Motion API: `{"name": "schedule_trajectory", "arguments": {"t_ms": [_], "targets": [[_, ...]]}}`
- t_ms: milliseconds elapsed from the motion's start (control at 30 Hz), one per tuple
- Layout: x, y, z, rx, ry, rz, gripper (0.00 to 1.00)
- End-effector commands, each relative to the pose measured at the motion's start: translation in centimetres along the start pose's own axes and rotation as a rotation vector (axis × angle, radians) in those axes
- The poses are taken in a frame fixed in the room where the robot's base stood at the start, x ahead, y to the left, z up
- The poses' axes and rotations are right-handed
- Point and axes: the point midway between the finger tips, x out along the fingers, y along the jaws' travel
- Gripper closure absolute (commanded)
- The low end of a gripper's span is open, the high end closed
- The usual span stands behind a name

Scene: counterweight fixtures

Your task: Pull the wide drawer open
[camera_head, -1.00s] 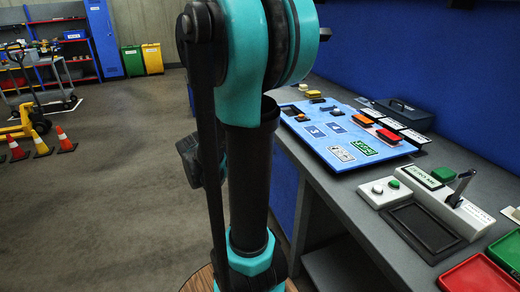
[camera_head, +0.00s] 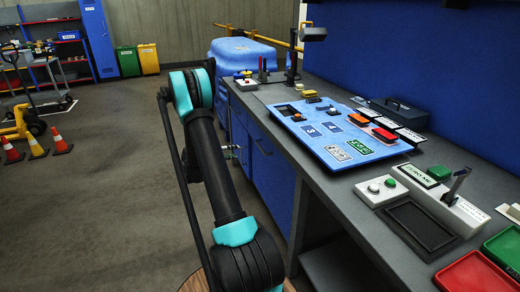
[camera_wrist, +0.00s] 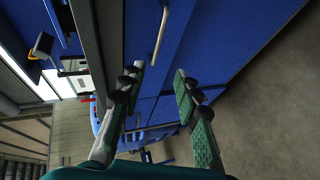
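A blue drawer front (camera_wrist: 185,30) fills the upper middle of the wrist view, just below the counter edge, which runs up and down the tilted picture. A pale bar handle (camera_wrist: 160,32) stands out from it, parallel to the counter edge. My gripper (camera_wrist: 158,74) is open and empty. Its two fingertips are apart, and the handle's near end shows in the gap between them; I cannot tell how far off it is. No open gap shows at the drawer. In the head view, my arm reaches toward the blue cabinet (camera_head: 268,180) and hides part of its front.
The grey countertop (camera_head: 330,185) carries a blue panel board (camera_head: 335,135), a white switch box (camera_head: 382,188) and a red tray (camera_head: 475,275). A lamp (camera_head: 312,35) stands at the far end.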

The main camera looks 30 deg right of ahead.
Motion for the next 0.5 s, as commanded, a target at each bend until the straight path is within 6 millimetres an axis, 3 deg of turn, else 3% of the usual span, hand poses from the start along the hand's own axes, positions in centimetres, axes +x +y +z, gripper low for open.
{"name": "schedule_trajectory", "arguments": {"t_ms": [133, 500], "targets": [[2.4, -1.5, -0.6, -0.024, -0.013, 0.088, 0.68], [5.1, -2.0, -0.7, -0.041, -0.023, 0.147, 0.68]]}}
